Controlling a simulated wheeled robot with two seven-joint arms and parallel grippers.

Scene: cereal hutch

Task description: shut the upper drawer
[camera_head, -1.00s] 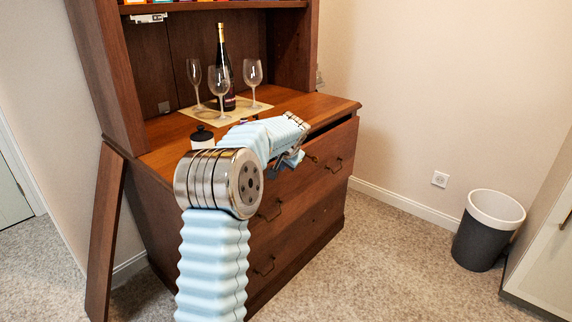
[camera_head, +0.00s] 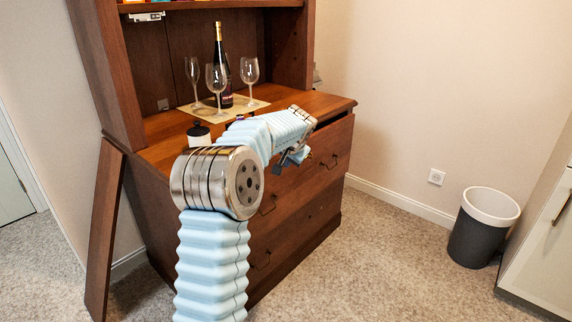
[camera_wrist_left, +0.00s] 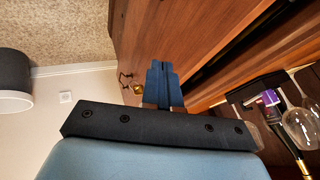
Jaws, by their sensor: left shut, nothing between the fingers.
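The upper drawer (camera_head: 333,142) of the brown wooden hutch stands partly out, with a dark gap under the top board at its right end. In the left wrist view its wooden front (camera_wrist_left: 165,40) fills the upper middle, with a dark slot beside it. My left gripper (camera_head: 283,166) is at the drawer front, left of its right handle (camera_head: 332,161). Its dark blue fingers (camera_wrist_left: 163,85) are together and empty. I cannot tell whether they touch the wood. My forearm hides the left part of the drawer. My right gripper is not in view.
On the hutch top stand a dark bottle (camera_head: 219,70), several wine glasses (camera_head: 216,78) on a mat and a small jar (camera_head: 198,136). A loose board (camera_head: 103,230) leans at the left. A grey bin (camera_head: 480,228) stands right; carpet (camera_head: 395,250) between is clear.

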